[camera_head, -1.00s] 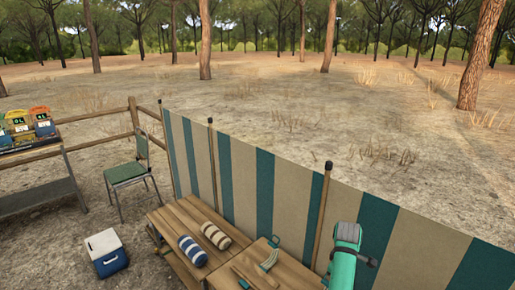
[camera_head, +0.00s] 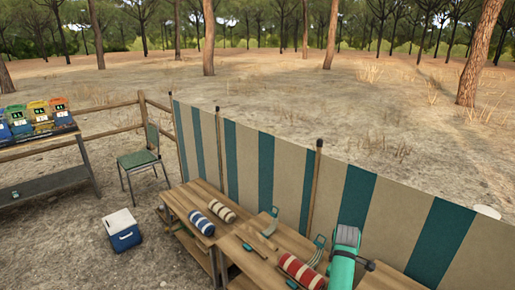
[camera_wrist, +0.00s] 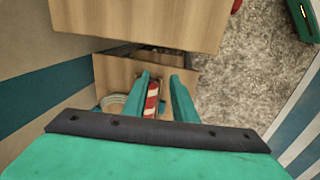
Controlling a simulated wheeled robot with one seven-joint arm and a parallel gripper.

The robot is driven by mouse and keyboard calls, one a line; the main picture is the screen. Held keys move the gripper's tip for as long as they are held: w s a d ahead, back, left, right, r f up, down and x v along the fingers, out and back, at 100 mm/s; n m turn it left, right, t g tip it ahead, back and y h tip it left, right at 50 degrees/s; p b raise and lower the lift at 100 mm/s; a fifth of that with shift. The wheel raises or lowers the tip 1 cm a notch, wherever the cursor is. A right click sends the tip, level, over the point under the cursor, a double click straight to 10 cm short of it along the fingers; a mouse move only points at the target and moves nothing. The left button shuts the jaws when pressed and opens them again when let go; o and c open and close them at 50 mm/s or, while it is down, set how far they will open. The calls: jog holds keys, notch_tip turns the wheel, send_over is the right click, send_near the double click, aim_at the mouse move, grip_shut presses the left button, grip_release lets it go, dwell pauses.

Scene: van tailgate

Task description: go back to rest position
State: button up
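My gripper (camera_wrist: 160,76) shows in the wrist view as two teal fingers standing apart. A red and white striped roll (camera_wrist: 151,99) shows between them, seemingly on the wooden surface beyond; I see no finger closed on it. In the head view a red striped roll (camera_head: 302,270) lies on the wooden table (camera_head: 262,268), left of my teal arm (camera_head: 344,255). My gripper itself cannot be made out in the head view.
Blue-striped (camera_head: 202,222) and brown-striped (camera_head: 222,210) rolls lie farther left on the tables. A striped windbreak (camera_head: 335,200) runs behind. A cooler (camera_head: 122,232), a green chair (camera_head: 140,160) and a shelf (camera_head: 50,185) with coloured boxes stand left. Bare ground lies between.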

jog(key=s+a+f+m+t, duration=0.1)
jog(key=s+a+f+t, duration=0.1)
jog(key=s+a+f, duration=0.4)
jog(key=s+a+f+m+t, duration=0.1)
jog(key=s+a+f, duration=0.25)
jog(key=f, duration=0.45)
jog(key=s+a+f+m+t, duration=0.1)
jog(key=s+a+f+t, duration=0.1)
jog(key=s+a+f, duration=0.35)
jog(key=s+a+f+m+t, duration=0.1)
jog(key=s+a+f+t, duration=0.15)
jog(key=s+a, duration=0.4)
jog(key=s+a+r+m+t, duration=0.1)
jog(key=s+a+r, duration=0.25)
jog(key=s, duration=0.55)
jog(key=s+a+r+m+t, duration=0.1)
jog(key=s+a+r+t, duration=0.1)
jog(key=s+r, duration=0.5)
jog(key=s+a+r+m+t+y, duration=0.1)
jog(key=s+a+r+m+t, duration=0.1)
jog(key=s+r, duration=1.1)
notch_tip(320, 180, up, 4)
jog(key=shift+s+a+m+t+y, duration=0.25)
jog(key=shift+a+m+t+y, duration=0.05)
jog(key=shift+t, duration=0.35)
